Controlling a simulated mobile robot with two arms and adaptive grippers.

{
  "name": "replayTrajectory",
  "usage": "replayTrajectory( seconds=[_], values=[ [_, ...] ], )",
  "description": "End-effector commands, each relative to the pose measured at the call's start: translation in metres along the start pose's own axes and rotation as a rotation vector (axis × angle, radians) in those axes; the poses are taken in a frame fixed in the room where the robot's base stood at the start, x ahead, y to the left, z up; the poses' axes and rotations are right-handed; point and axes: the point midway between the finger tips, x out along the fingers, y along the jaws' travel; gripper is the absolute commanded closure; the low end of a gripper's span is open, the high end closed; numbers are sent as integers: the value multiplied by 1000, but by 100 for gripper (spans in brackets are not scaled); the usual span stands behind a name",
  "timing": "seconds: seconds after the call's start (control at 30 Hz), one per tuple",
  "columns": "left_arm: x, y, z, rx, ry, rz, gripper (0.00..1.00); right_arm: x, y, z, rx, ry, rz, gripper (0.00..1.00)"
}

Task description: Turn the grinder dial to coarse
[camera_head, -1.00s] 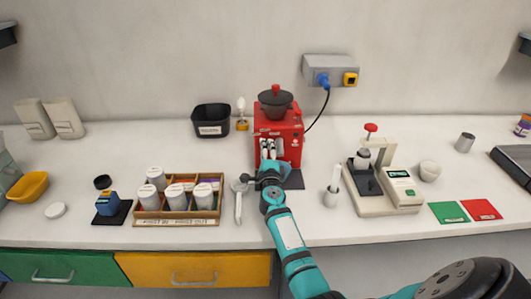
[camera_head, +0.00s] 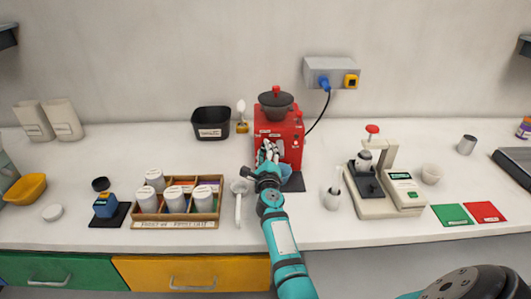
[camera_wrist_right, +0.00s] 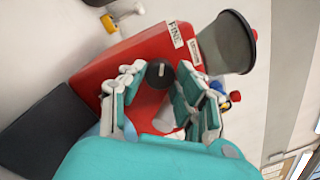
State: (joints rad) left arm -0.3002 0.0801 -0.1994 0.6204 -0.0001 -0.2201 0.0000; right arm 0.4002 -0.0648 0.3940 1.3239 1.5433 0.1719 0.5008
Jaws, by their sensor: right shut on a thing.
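The red grinder (camera_head: 281,127) with a dark hopper on top stands at the back middle of the counter. My right gripper (camera_head: 267,150) is at its front face, left of the face's middle. In the right wrist view the fingers (camera_wrist_right: 163,92) are shut on the dark round dial (camera_wrist_right: 160,72), which has a pale mark. A "FINE" label (camera_wrist_right: 175,33) and a second, hard-to-read label (camera_wrist_right: 195,51) are on the red body (camera_wrist_right: 105,78) above the dial. In the head view my gripper hides the dial. My left gripper is not in view.
A black bin (camera_head: 211,123) stands left of the grinder. A wooden box with white canisters (camera_head: 174,199) is at the left front. A portafilter-like tool (camera_head: 239,200) lies beside my right arm. A white press-like device (camera_head: 385,207) stands to the right.

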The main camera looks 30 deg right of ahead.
Motion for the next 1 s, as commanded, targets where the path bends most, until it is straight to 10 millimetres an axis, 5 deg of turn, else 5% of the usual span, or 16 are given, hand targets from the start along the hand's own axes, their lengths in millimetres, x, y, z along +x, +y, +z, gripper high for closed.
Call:
replayTrajectory(
  seconds=[0.27, 0.3, 0.47, 1.0],
  values=[
    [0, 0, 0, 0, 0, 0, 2, -1, 2, -2, 1, 3, 4, 100],
    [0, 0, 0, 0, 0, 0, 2, -1, 2, -2, 1, 3, 4, 66],
    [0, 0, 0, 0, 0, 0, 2, -1, 2, -1, 1, 2, 3, 45],
    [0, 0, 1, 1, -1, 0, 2, 1, -10, 7, 2, 1, -6, 45]
  ],
)
